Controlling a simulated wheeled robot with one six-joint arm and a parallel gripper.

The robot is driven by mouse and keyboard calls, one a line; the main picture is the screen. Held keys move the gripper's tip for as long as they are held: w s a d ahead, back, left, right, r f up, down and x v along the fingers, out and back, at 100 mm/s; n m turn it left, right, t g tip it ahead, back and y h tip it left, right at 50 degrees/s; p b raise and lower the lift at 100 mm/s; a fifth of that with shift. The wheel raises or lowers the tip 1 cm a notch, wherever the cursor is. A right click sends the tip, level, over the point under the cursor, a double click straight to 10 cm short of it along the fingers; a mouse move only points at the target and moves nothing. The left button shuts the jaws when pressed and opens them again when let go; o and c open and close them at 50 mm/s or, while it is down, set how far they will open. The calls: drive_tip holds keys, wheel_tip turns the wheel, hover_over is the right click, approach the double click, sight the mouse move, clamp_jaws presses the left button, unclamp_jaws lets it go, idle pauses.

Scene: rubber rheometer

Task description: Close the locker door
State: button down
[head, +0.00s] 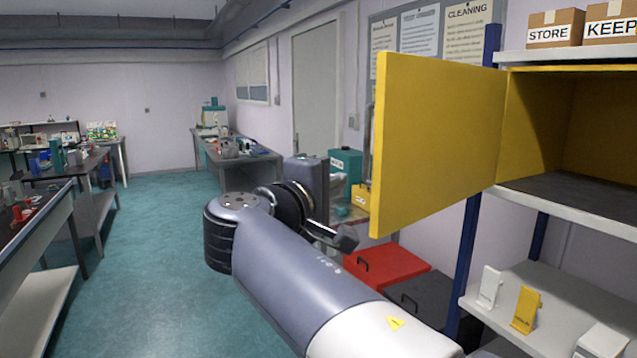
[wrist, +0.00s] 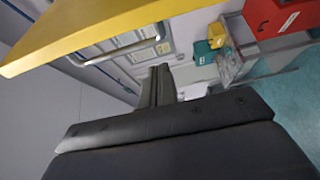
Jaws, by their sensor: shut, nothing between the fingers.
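The yellow locker door (head: 430,145) stands wide open, swung out from the left side of the yellow locker (head: 575,120), whose inside shows empty where visible. In the wrist view the door (wrist: 90,30) crosses the upper left as a yellow panel. My gripper (head: 346,238) is shut and empty, just left of the door's lower free edge in the head view. A gap shows between them there; the depth between them is hard to tell. In the wrist view my gripper's dark fingers (wrist: 161,72) point up the picture, below and right of the door edge.
The locker sits on a white shelf rack with a blue post (head: 467,255). Boxes labelled STORE (head: 553,30) and KEEP (head: 610,28) stand above it. A red bin (head: 388,265) is on the floor below the door. Open teal floor (head: 150,270) lies left.

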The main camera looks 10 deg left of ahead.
drive_tip(key=d, duration=0.2)
drive_tip(key=s+d+p, duration=0.1)
drive_tip(key=shift+d, duration=0.35)
